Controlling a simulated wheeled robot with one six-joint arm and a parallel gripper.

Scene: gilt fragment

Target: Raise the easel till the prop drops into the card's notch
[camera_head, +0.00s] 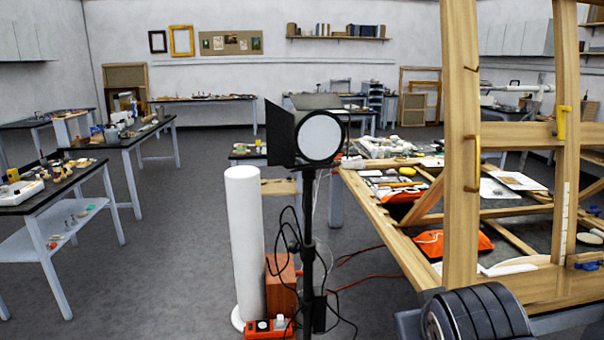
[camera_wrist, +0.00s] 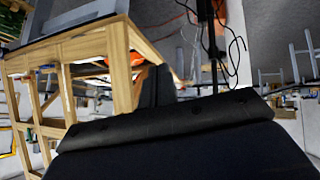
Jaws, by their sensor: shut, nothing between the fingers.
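The easel seems to be the large pale wooden frame (camera_head: 461,110) at the right of the head view. Its two uprights and crossbar stand at the near side of a cluttered table, and its top is cut off. A wooden frame (camera_wrist: 122,72) also shows upside down at the left of the wrist view. A slanted wooden strut (camera_head: 425,198) shows behind the near upright. I cannot tell whether it is the prop. I cannot make out the card's notch. My gripper (camera_wrist: 160,84) shows dark in the wrist view, shut and empty, apart from the wood.
A black lamp (camera_head: 320,137) on a stand is left of the frame, with loose cables below. A white cylinder (camera_head: 244,240) and an orange power box (camera_head: 268,328) stand beside it. An orange pouch (camera_head: 453,243) lies on the table. Floor is clear at left centre.

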